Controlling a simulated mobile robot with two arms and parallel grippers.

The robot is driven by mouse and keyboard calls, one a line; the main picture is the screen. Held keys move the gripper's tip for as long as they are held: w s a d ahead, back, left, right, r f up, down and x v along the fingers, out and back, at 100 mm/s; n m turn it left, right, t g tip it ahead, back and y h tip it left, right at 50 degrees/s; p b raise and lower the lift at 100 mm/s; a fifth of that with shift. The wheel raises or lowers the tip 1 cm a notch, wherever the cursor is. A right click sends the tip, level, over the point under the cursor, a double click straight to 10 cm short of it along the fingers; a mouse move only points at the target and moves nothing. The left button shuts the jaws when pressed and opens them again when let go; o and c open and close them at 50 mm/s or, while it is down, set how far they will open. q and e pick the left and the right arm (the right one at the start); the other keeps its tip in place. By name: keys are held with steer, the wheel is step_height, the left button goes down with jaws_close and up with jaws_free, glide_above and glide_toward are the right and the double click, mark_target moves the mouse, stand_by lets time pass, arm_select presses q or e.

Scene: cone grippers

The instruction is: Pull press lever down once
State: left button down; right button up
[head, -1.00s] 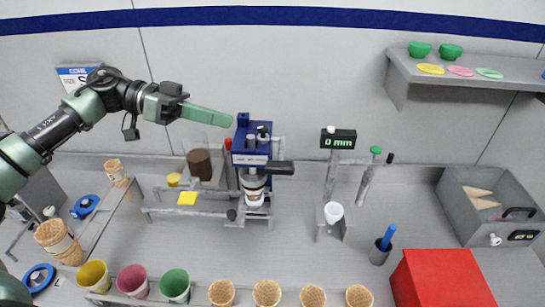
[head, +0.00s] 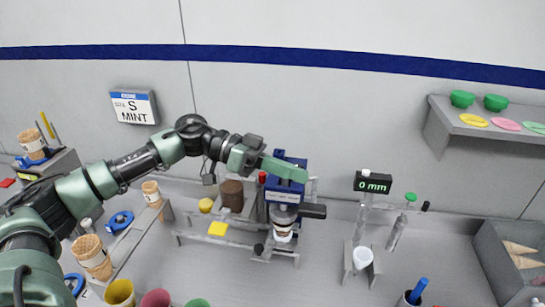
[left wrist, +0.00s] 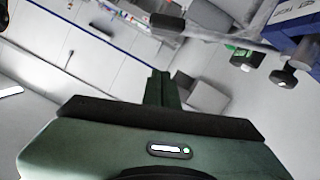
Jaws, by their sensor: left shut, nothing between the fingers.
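The blue press (head: 281,197) stands on the bench in the middle of the head view. A dark handle, which looks like its lever (head: 314,211), sticks out to the right of it. A cup with a dark band (head: 283,229) sits under the press. My left gripper (head: 298,173) is shut and empty. Its fingers overlap the top of the press, above the handle; I cannot tell if they touch it. In the left wrist view, the blue press (left wrist: 295,32) is at the upper right, with dark knobs below it. My right gripper is not in view.
Cones in a rack (head: 92,255) stand further left.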

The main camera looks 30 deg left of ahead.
mark_target(302, 203)
arm_select(q)
steer(key=d+f, duration=0.1)
steer(key=d+f+p, duration=0.1)
steer(key=shift+s+d+f, duration=0.2)
steer(key=shift+f, duration=0.2)
steer(key=shift+s+f+p, duration=0.3)
steer(key=shift+f+p, duration=0.1)
steer(key=shift+f, duration=0.35)
